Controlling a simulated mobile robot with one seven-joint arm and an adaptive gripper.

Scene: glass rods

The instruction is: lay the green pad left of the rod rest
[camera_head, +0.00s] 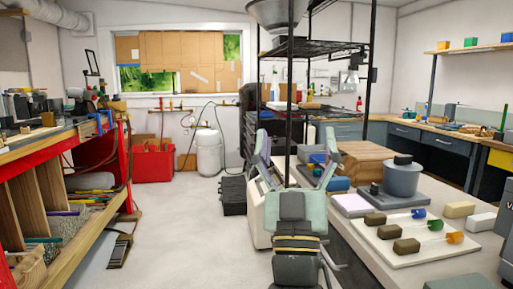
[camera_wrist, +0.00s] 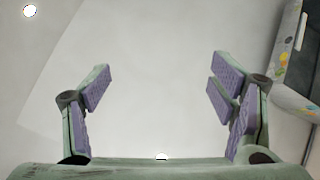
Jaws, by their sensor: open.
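My gripper (camera_head: 297,155) is open and empty in the middle of the head view, left of the bench's near part. Its two fingers are spread wide, and the wrist view shows bare pale floor between them (camera_wrist: 160,85). I cannot surely pick out the green pad; a grey-green piece (camera_head: 460,284) is cut off at the bottom edge of the head view. No thing is plainly the rod rest. Three clear rods with blue (camera_head: 419,213), green (camera_head: 435,225) and orange (camera_head: 455,238) ends lie by dark brown blocks on a white board (camera_head: 408,261).
A grey pot (camera_head: 402,180) on a dark base, a pale lilac slab (camera_head: 350,206), a beige block (camera_head: 459,210) and a white block (camera_head: 480,222) crowd the bench. A black rack post (camera_head: 291,90) rises behind my gripper. The floor (camera_head: 190,235) to the left is clear.

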